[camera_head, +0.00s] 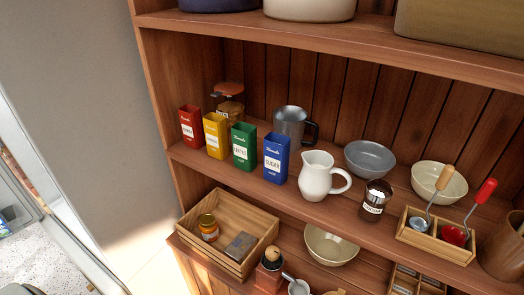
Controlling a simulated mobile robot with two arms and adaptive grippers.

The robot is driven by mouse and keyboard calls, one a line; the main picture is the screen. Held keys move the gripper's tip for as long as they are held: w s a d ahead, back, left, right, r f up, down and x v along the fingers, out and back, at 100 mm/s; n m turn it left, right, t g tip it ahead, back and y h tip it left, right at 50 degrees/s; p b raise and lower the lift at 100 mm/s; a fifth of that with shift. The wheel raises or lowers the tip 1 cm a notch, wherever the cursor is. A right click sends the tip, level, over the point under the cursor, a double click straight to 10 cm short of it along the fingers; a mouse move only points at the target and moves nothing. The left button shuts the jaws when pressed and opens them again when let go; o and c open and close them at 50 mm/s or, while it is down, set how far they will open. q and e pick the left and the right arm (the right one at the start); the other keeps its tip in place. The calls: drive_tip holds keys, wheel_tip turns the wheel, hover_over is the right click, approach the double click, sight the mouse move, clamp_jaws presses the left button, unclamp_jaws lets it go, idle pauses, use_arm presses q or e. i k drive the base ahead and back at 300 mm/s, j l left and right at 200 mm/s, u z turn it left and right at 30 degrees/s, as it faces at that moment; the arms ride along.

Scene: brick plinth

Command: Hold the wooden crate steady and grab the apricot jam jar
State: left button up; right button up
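The wooden crate (248,208) sits at the left end of the lower shelf of a wooden hutch. Inside it, toward its left side, stands a small jar of orange jam with a golden lid (208,227), which looks like the apricot jam jar. A flat grey box (240,246) lies in the crate to the right of the jar. Neither of my grippers shows in the head view, and nothing is touching the crate from my side.
A dark jar with a light knob (272,258) stands close to the crate's right front corner. A cream bowl (331,246) is farther right. The shelf above holds several coloured tins, including a blue one (277,160), and a white pitcher (318,178).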

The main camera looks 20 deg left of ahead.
sight(209, 229)
drive_tip(key=u, duration=1.1)
drive_tip(key=j, duration=0.1)
